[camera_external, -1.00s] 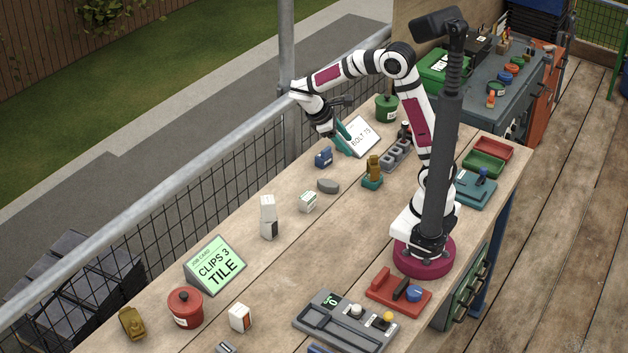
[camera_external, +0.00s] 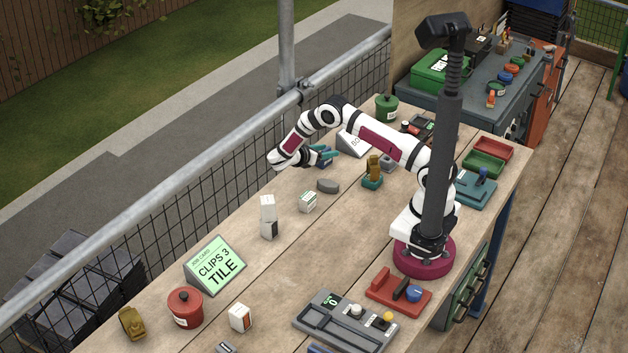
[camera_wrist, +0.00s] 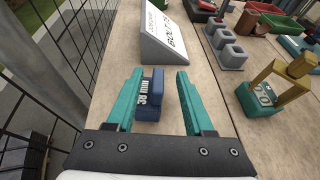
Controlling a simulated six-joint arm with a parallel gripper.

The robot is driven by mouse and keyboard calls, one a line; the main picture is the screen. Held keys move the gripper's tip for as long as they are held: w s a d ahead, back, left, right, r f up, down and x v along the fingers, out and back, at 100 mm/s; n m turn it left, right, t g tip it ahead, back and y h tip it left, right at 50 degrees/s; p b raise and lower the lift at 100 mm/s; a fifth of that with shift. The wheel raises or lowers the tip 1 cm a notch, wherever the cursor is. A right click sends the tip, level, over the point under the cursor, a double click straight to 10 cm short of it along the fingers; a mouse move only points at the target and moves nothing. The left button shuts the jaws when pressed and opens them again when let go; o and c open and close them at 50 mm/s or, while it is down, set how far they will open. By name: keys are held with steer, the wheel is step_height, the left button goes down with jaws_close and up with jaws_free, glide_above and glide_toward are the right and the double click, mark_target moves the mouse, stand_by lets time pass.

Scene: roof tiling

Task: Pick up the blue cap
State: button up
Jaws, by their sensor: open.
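The blue cap (camera_wrist: 146,108), a small blocky piece with a pale "38 mm" label, sits on the bench between the teal fingers of my gripper (camera_wrist: 159,76) in the wrist view. The gripper is open. The cap lies close to the left finger, with a clear gap to the right finger; whether it touches the left one I cannot tell. In the external view my gripper (camera_external: 325,153) is low over the bench by the railing, and the cap is mostly hidden by the fingers.
A white sign (camera_wrist: 167,32) stands just beyond the cap. Grey blocks (camera_wrist: 226,46) and a brass piece on a teal base (camera_wrist: 262,94) are to the right. Mesh railing (camera_wrist: 72,40) borders the left.

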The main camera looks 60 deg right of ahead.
mark_target(332, 162)
steer(key=x, duration=0.3)
steer(key=shift+w+d, duration=0.1)
steer(key=shift+d, duration=0.2)
jaws_close()
